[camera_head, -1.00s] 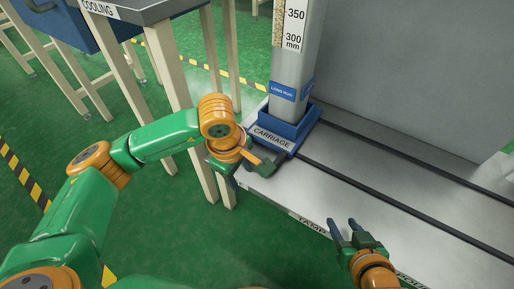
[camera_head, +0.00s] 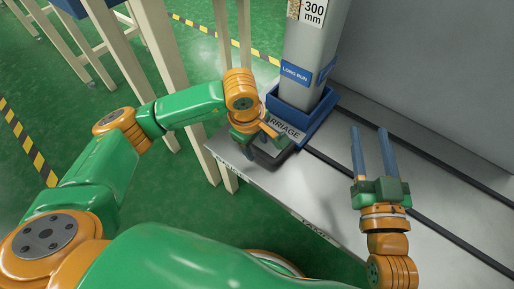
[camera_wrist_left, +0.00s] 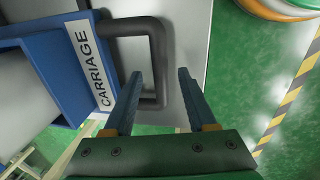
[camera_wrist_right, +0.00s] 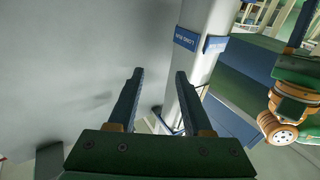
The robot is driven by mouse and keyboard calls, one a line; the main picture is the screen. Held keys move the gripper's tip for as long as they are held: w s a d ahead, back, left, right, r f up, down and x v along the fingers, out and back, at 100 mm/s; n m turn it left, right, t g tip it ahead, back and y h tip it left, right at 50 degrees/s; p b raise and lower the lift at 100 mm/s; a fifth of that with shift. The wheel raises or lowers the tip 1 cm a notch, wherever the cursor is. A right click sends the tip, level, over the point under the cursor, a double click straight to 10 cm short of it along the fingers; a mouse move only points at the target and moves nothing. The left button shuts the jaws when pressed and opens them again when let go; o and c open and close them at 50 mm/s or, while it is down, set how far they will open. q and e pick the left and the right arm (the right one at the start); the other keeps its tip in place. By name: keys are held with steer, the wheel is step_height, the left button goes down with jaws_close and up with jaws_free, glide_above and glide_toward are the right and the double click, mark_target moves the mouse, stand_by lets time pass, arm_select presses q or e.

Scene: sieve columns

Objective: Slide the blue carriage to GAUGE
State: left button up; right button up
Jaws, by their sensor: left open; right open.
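The blue carriage (camera_head: 325,108) sits on the bench around the foot of a grey square column (camera_head: 312,60) marked LONG RUN. Its white CARRIAGE label (camera_wrist_left: 91,62) and black loop handle (camera_wrist_left: 157,60) show in the left wrist view. My left gripper (camera_head: 258,142) is open at the handle. In its wrist view the handle's outer bar appears between the two blue fingers (camera_wrist_left: 160,76), with gaps beside it. My right gripper (camera_head: 371,138) is open and empty, to the right of the carriage, with its fingers pointing at the grey back panel. The GAUGE mark is not in view.
Two dark rails (camera_head: 408,205) run along the grey bench top (camera_head: 330,195) to the right of the carriage; that stretch looks clear apart from my right arm. A grey panel (camera_head: 430,70) stands behind. Pale table legs (camera_head: 160,60) stand at the left.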

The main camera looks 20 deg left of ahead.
arm_select(q)
steer(key=shift+w+d+f, duration=0.1)
steer(key=shift+w+f, duration=0.05)
steer(key=shift+f, duration=0.65)
arm_select(e)
steer(key=r+t, duration=0.1)
steer(key=r, duration=0.2)
steer(key=s+r+t+y, duration=0.1)
steer(key=shift+a+r+t, duration=0.25)
steer(key=shift+r+t, duration=0.05)
steer(key=shift+r, duration=0.1)
arm_select(q)
jaws_close()
